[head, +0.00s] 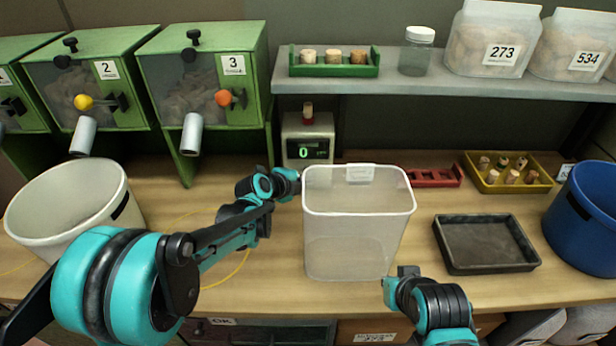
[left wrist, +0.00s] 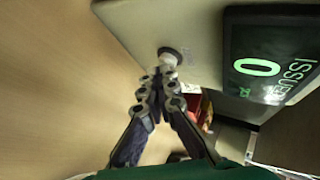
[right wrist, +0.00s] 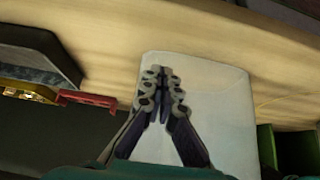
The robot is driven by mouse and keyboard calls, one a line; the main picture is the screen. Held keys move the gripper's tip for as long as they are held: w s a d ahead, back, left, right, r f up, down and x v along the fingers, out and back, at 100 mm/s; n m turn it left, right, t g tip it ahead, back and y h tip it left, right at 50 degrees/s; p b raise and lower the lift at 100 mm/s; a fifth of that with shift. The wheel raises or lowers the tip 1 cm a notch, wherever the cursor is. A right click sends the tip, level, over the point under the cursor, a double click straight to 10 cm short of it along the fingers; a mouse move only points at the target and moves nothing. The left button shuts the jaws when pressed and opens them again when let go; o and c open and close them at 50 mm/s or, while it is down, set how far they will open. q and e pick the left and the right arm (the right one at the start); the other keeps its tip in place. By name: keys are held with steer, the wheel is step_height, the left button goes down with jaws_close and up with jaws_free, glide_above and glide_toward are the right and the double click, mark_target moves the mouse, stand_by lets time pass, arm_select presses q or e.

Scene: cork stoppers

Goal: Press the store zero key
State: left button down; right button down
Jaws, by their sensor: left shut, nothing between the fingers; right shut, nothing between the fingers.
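A pale grey counter device (head: 290,128) stands at the back of the bench below the shelf. Its dark display (head: 307,152) shows a green 0; in the left wrist view the display (left wrist: 270,58) also carries small green lettering. A round pale key with a dark ring (left wrist: 172,54) sits on the device's face beside the display. My left gripper (left wrist: 158,72) is shut and empty, its tips right at this key; I cannot tell whether they touch it. It also shows in the head view (head: 294,176). My right gripper (right wrist: 156,70) is shut and empty by the clear bin.
The translucent bin (head: 345,245) stands in the middle, right of my left gripper. A black tray (head: 487,271), a red rack (head: 434,183), a yellow tray (head: 540,188) with several corks and a blue bin (head: 590,220) are on the right. A white bucket (head: 65,225) is at left.

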stand_by(0.4)
arm_select(q)
steer(key=shift+s, duration=0.8)
steer(key=shift+s, duration=2.55)
arm_select(e)
steer(key=shift+r, duration=0.15)
